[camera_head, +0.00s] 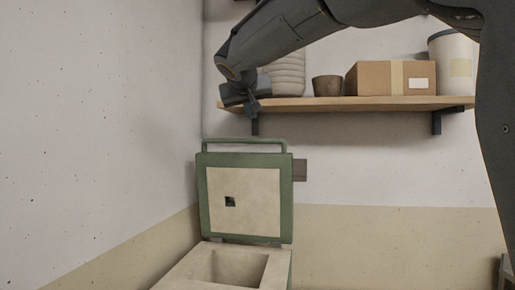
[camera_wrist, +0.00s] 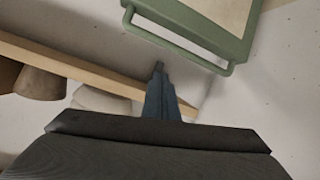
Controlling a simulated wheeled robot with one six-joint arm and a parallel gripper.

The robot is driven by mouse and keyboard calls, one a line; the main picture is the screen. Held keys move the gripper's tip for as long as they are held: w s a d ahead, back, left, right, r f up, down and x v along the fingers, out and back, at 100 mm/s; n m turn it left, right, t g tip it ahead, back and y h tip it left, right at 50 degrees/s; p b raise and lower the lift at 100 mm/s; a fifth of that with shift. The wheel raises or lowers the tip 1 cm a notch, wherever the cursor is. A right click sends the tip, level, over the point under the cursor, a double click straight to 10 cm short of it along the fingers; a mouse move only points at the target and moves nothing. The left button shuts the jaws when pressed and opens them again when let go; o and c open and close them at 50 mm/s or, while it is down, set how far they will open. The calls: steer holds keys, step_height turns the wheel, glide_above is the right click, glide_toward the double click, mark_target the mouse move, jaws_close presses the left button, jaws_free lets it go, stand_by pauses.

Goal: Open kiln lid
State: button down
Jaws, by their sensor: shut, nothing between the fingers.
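The kiln lid (camera_head: 243,196) stands upright at the back of the kiln (camera_head: 200,273), its pale inner face with a small dark square hole toward the head camera. The kiln's hollow is open to view. A green bar handle (camera_head: 244,144) runs along the lid's top edge. My gripper (camera_head: 254,113) is shut and empty, above the handle and apart from it, in front of the shelf. In the wrist view my gripper (camera_wrist: 159,67) points toward the wall, with the handle (camera_wrist: 178,43) and part of the lid (camera_wrist: 216,22) above and to the right.
A wooden shelf (camera_head: 350,103) on dark brackets is close behind my gripper. It holds a ribbed pale vessel (camera_head: 287,76), a brown pot (camera_head: 327,86), a cardboard box (camera_head: 390,78) and a white bucket (camera_head: 452,62). A wall stands close on the left.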

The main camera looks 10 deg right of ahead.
mark_target(262, 139)
steer(key=s+m+g+h+b, duration=0.1)
steer(key=s+m+g+b, duration=0.1)
steer(key=s+m, duration=0.2)
steer(key=p+x, duration=0.5)
steer(key=x, duration=0.9)
steer(key=shift+a+f, duration=0.1)
steer(key=shift+f, duration=0.1)
steer(key=shift+w+d+r+p, duration=0.1)
steer(key=shift+w+d+p, duration=0.2)
steer(key=shift+w, duration=0.6)
steer(key=shift+w+d+r+p, duration=0.1)
steer(key=shift+w+d+p, duration=0.25)
steer(key=shift+w, duration=0.5)
steer(key=shift+w+d+r+p, duration=0.1)
steer(key=shift+w+d+p, duration=0.15)
steer(key=shift+w, duration=0.65)
steer(key=shift+a, duration=0.1)
